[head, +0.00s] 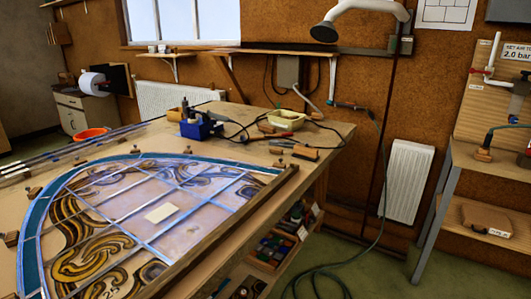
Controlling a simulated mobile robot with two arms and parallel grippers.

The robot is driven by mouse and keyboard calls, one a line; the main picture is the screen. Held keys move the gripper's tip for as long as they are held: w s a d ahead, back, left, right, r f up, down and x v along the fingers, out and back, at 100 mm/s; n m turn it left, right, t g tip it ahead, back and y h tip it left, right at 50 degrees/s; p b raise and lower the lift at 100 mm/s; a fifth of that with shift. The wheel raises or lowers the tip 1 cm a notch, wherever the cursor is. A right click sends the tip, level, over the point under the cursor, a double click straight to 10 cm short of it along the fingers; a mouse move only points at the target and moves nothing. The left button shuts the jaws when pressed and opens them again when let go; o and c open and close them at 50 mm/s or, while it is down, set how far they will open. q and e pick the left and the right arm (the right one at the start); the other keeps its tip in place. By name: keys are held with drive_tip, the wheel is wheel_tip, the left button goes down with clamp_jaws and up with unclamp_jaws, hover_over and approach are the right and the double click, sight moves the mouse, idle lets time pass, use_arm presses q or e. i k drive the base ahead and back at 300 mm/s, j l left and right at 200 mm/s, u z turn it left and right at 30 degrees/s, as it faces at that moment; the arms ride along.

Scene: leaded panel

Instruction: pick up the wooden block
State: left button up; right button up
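Several small brown wooden pieces lie on the workbench (232,150), and I cannot tell for sure which is the wooden block. The largest is a brown wooden piece (305,152) near the bench's right edge, behind the leaded panel (140,225). Smaller wooden pieces sit around the panel's rim, one at its left side (11,239). Neither of my grippers shows in the head view.
A blue tool station (200,127) with a black cable and a pale yellow tray (287,120) stand at the bench's back. A wooden batten (235,222) runs along the panel's right edge. A hose (384,190) hangs to the floor, right of the bench.

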sight(273, 150)
drive_tip(key=i+l+u, duration=0.2)
drive_tip(key=u, duration=0.25)
drive_tip(key=i+l+u, duration=0.2)
drive_tip(key=u, duration=0.25)
